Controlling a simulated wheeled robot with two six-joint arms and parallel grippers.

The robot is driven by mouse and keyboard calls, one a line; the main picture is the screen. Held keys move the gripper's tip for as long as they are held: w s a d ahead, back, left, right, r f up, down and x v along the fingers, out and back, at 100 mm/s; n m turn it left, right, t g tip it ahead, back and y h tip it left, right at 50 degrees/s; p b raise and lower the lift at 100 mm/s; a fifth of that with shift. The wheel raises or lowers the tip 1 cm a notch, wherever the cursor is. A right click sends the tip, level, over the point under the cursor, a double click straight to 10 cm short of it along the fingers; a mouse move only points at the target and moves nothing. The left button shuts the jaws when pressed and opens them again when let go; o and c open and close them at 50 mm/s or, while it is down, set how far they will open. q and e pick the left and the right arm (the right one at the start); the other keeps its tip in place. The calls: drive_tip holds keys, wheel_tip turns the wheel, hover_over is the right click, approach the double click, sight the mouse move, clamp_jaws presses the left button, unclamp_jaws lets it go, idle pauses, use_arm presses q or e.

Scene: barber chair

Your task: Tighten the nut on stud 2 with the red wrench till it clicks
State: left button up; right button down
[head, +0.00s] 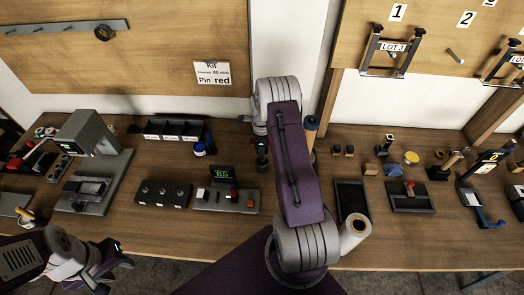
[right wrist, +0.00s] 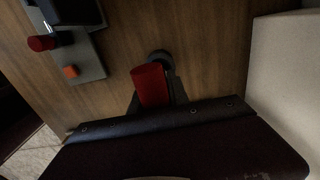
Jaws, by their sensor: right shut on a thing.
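My right gripper (right wrist: 156,92) is shut on a red cylindrical handle, which I take as the red wrench (right wrist: 150,84). A dark round end shows just beyond it, above the wooden bench. Whether a nut sits on this stud is too small to tell. My left gripper (head: 116,272) is at the lower left, empty, its fingers apart, by the bench's front edge.
A frame marked LOT 3 (head: 391,50) hangs under label 1 (head: 398,12). A panel with a green display and red button (head: 226,198) stands left of my right arm. Small parts and trays crowd the right bench.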

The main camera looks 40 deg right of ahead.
drive_tip(key=shift+f+b, duration=1.15)
drive_tip(key=shift+f, duration=0.5)
drive_tip(key=c, duration=1.2)
unclamp_jaws()
drive_tip(key=shift+o, duration=0.2)
wheel_tip(320, 180, up, 9)
drive_tip(key=shift+r+b, duration=0.1)
drive_tip(key=shift+b, duration=0.6)
drive_tip(key=shift+a, duration=0.1)
